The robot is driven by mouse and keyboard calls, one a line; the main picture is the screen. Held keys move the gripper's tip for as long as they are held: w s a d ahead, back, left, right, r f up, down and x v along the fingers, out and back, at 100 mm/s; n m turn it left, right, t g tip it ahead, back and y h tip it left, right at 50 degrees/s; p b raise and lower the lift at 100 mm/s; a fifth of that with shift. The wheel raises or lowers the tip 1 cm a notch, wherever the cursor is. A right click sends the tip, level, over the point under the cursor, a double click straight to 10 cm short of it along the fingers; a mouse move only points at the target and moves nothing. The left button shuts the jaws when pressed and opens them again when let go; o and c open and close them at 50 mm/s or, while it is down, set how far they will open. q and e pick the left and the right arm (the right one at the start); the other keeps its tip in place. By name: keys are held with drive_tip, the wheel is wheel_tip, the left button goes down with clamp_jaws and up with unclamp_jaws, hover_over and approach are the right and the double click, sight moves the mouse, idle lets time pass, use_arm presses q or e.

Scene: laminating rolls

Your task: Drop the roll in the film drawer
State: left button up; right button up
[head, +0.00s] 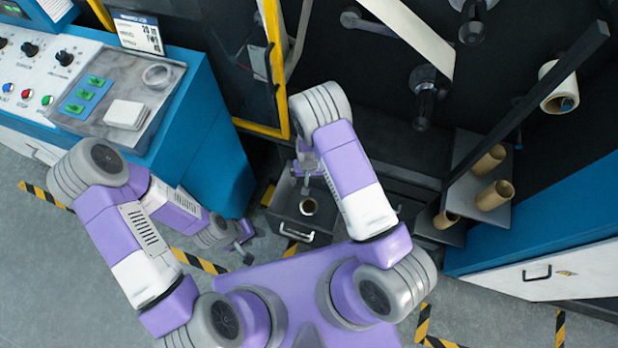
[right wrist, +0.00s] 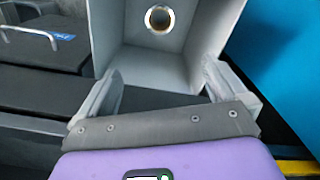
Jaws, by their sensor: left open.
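The film drawer (head: 284,207) is pulled out below the machine, with a metal handle on its front. A small roll (head: 308,206), white with a brown core, is inside the drawer and shows end-on. In the right wrist view the same roll (right wrist: 160,18) lies between the grey walls of the drawer (right wrist: 133,65). My right gripper (head: 306,183) is over the drawer, just behind the roll in the head view. In the right wrist view its two fingers (right wrist: 163,80) are apart with nothing between them. My left gripper (head: 244,251) is open and empty, low to the left of the drawer.
Brown cores (head: 493,195) stand on a shelf at the right. A white roll (head: 559,87) hangs on a spindle above them. A yellow frame (head: 277,70) rises behind the drawer. The blue control console (head: 200,130) is at the left. Striped tape marks the floor.

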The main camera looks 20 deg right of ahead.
wheel_tip(320, 180, up, 8)
drive_tip(key=p, duration=0.2)
drive_tip(key=shift+f, duration=0.2)
idle(0.5)
drive_tip(key=s+a+y, duration=0.2)
drive_tip(key=s+y, duration=0.2)
drive_tip(key=s, duration=1.2)
drive_tip(key=shift+a+f+t, duration=0.25)
drive_tip(key=shift+a+t, duration=0.05)
drive_tip(key=shift+a, duration=0.05)
